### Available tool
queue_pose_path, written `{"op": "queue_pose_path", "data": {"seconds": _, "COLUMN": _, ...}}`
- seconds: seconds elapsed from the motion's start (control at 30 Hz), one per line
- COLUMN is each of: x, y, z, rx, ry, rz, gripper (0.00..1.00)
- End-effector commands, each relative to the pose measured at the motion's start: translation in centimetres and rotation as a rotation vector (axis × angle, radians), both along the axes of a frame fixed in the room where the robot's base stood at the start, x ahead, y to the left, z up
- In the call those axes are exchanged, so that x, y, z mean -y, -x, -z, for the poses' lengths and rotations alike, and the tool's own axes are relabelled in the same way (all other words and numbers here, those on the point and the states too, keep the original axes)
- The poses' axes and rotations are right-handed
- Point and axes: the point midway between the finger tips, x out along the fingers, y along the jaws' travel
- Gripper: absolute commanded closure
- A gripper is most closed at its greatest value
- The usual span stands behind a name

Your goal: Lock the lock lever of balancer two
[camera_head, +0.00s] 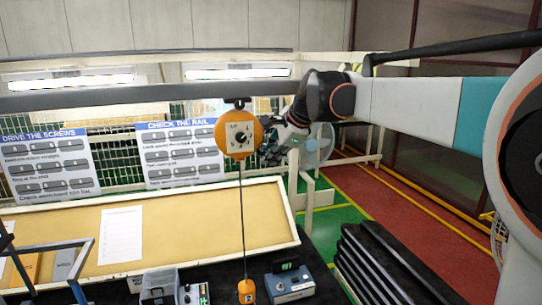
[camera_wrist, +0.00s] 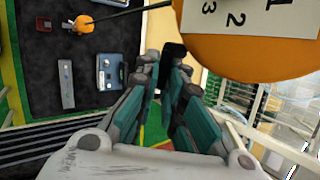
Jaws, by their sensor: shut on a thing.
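An orange round balancer (camera_head: 238,137) hangs from the overhead rail in the head view, with a pale dial plate and black knob on its front. In the wrist view its orange body (camera_wrist: 275,55) fills the upper right, and the digits 2 and 3 show on its plate. My gripper (camera_head: 270,152) is at the balancer's right side. In the wrist view my gripper (camera_wrist: 170,62) has its teal fingers around a small black piece, the lock lever (camera_wrist: 175,50), beside the orange body. The lever's exact angle is hard to tell, and its root is partly hidden.
A cable runs down from the balancer to an orange tool piece (camera_head: 246,291) over the dark bench. A blue-grey box (camera_head: 289,284) stands beside it. The dark rail (camera_head: 150,97) crosses above. A fan (camera_head: 316,147) stands behind my gripper. Green and red floor is clear at right.

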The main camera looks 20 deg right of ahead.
Motion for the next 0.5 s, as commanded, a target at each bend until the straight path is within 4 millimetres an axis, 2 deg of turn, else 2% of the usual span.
{"op": "queue_pose_path", "data": {"seconds": 0.1, "x": 0.02, "y": -0.06, "z": -0.09, "rx": 0.002, "ry": -0.001, "rz": 0.001, "gripper": 1.00}}
{"op": "queue_pose_path", "data": {"seconds": 0.13, "x": 0.02, "y": -0.06, "z": -0.09, "rx": 0.002, "ry": -0.001, "rz": 0.001, "gripper": 0.85}}
{"op": "queue_pose_path", "data": {"seconds": 0.2, "x": 0.03, "y": -0.06, "z": -0.07, "rx": 0.002, "ry": -0.001, "rz": 0.001, "gripper": 0.70}}
{"op": "queue_pose_path", "data": {"seconds": 0.5, "x": 0.03, "y": -0.01, "z": -0.03, "rx": 0.001, "ry": -0.001, "rz": 0.001, "gripper": 0.70}}
